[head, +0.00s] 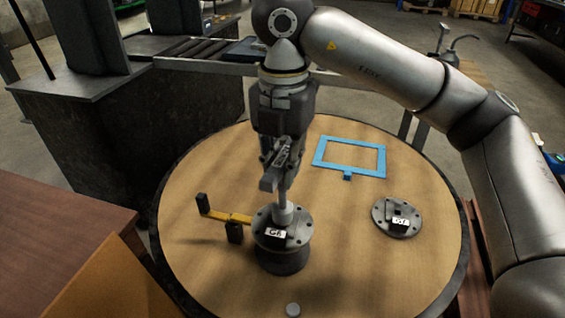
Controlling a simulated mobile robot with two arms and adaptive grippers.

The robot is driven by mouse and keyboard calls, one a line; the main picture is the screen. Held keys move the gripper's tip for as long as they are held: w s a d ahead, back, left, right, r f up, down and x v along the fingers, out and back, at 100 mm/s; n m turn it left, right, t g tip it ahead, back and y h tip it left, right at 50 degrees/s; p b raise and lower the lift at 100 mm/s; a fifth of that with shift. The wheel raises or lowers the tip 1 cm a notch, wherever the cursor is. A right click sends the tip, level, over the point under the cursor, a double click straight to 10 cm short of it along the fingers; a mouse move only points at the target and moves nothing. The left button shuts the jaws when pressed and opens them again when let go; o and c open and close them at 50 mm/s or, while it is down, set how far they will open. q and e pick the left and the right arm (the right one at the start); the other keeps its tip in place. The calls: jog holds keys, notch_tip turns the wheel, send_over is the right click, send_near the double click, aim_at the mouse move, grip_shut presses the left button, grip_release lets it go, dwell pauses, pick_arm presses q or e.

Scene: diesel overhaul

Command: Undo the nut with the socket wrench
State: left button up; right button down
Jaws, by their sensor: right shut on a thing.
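My right gripper (279,180) points straight down over the round wooden table and is shut on the socket wrench. The wrench's pale grey socket end (283,213) shows below the fingers, upright, on the top of a dark flanged part (283,258) with a white label. The nut is not visible; the socket and gripper cover the middle of the flange. I cannot tell whether the socket is seated around a nut. My left gripper is not in view.
A brown table (60,225) stands left. The table's right front is clear.

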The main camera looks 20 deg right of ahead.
jog(key=n, duration=0.4)
jog(key=shift+n, duration=0.3)
jog(key=n, duration=0.4)
jog(key=shift+r+n, duration=0.15)
jog(key=shift+n, duration=0.15)
jog(key=n, duration=0.6)
jog(key=shift+n+p, duration=0.4)
jog(key=n, duration=0.6)
jog(key=shift+n, duration=1.6)
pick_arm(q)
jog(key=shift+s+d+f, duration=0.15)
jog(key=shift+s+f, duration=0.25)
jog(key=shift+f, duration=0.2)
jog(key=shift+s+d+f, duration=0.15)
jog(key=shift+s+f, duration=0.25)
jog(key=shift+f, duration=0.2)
